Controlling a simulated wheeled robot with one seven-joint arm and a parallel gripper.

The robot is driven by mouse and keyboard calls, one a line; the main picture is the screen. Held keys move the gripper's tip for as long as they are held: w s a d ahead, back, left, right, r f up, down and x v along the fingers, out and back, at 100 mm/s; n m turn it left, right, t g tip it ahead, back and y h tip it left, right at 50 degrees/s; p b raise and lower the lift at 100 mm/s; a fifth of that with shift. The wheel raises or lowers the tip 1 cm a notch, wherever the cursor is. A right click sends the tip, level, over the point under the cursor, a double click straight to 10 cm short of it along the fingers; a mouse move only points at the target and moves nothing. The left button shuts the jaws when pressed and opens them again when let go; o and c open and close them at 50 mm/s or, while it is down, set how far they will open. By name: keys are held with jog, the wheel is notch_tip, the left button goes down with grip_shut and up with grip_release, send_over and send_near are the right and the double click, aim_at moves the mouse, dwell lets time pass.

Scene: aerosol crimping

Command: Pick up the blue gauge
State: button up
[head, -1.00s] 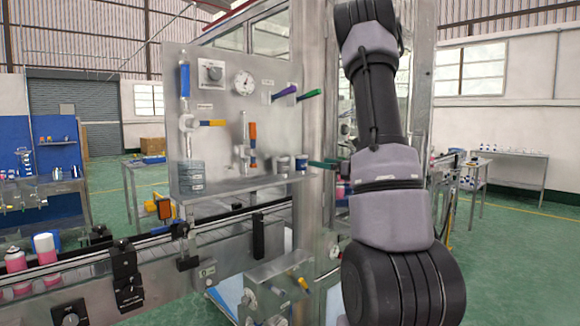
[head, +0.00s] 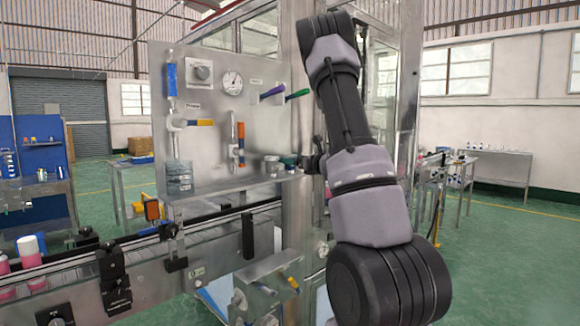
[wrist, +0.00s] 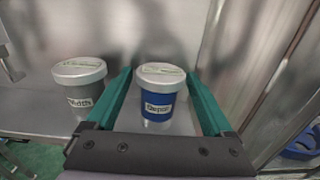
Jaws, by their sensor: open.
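The blue gauge (wrist: 158,105) is a small blue cup with a pale lid and a white label. It stands upright on the metal shelf, between the two green fingers of my gripper (wrist: 159,75) in the wrist view. The fingers are open, with a visible gap on each side of the gauge. In the head view my gripper (head: 291,161) is at the right end of the shelf, and the blue gauge is mostly hidden there by it.
A grey gauge (wrist: 85,101) labelled "Width" stands just left of the left finger. A metal wall is close behind, and a metal post is close on the right. The shelf (head: 225,187) runs along a panel with valves and a dial (head: 232,83).

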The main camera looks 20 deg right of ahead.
grip_shut()
